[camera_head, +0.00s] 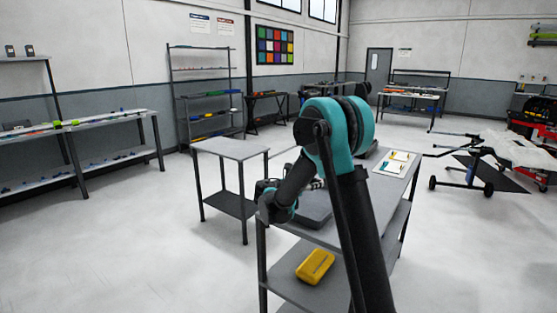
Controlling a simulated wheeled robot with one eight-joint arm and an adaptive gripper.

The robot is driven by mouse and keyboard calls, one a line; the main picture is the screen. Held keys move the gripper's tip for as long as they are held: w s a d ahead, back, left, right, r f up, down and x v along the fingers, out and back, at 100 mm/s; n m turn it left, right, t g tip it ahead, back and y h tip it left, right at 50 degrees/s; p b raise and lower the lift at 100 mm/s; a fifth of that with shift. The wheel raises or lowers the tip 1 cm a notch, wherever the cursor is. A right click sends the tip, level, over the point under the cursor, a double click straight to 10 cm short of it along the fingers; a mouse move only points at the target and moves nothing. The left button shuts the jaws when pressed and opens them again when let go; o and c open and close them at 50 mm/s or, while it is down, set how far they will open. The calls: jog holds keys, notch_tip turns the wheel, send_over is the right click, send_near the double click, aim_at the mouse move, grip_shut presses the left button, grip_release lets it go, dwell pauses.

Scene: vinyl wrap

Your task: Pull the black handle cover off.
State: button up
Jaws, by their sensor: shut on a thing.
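My arm with teal joints reaches up and bends down over the grey table (345,236). My gripper (315,184) shows only in part, small and dark, behind my forearm and just above a dark grey panel (315,212). The panel lies flat on the near part of the table. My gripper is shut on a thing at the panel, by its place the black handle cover. The cover's outline is hidden by my arm, and I cannot tell whether it still touches the panel.
A yellow case (315,267) lies on the table's lower shelf. A white tray with small coloured tools (397,163) lies at the table's far end. A smaller grey table (230,149) stands at the left. A wheeled stand (470,165) is at the right. The floor between is clear.

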jog(key=shift+f, duration=0.75)
jog(key=o, duration=1.4)
jog(key=v, duration=1.2)
